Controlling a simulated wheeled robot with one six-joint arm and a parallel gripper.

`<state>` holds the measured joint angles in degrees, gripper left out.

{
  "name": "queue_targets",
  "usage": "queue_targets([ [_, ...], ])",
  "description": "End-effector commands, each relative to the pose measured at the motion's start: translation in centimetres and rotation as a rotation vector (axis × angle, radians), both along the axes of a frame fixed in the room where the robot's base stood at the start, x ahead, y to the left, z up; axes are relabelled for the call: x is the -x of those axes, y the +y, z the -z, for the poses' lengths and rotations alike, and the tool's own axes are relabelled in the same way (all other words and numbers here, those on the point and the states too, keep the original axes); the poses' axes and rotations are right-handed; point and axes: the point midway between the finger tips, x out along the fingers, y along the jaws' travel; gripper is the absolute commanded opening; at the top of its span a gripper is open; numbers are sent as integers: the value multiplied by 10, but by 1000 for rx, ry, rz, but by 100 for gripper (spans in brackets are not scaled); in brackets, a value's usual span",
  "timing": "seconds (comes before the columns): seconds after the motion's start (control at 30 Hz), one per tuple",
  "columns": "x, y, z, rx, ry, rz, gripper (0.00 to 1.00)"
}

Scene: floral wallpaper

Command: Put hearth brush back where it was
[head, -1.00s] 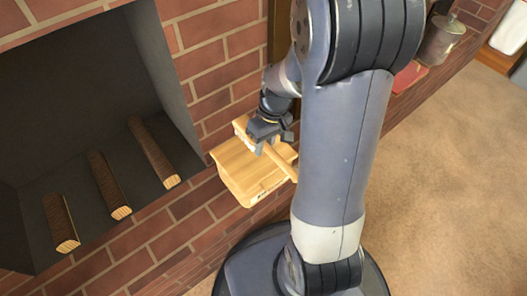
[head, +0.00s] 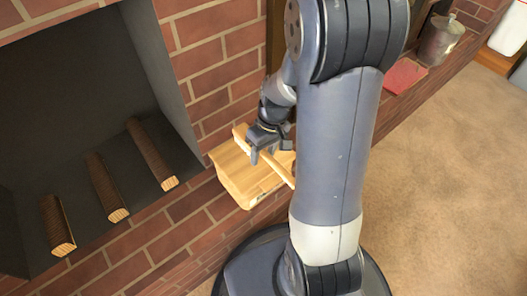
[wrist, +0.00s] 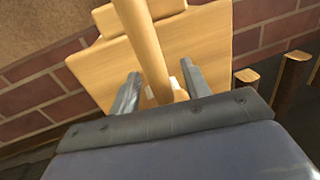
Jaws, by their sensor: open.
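A light wooden brush (head: 277,171), which I take to be the hearth brush, lies slanted across the top of a pale wooden box (head: 232,182) by the brick hearth. In the wrist view its round handle (wrist: 148,45) runs between my two fingers, over the box's flat top (wrist: 205,45). My gripper (head: 269,156) is open just above the box, with one finger on each side of the handle. Whether either finger touches the handle is not clear. My gripper hides part of the brush.
A dark fireplace recess with three logs (head: 104,188) is at the left. A red object (head: 405,76) and a metal pot (head: 440,40) stand on the brick ledge at the upper right. The carpet (head: 450,180) at the right is clear.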

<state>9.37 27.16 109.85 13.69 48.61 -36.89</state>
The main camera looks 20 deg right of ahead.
Motion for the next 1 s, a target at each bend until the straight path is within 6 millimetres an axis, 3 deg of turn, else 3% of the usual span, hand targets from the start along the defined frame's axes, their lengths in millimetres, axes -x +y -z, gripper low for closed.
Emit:
queue_targets([
  [0.23,-1,-2,-16,0,-3,1,45],
  [0.5,-4,-13,-74,2,-4,2,45],
  [0.7,-6,-20,-107,1,-3,1,45],
  [1.0,-6,-23,-121,0,0,0,45],
])
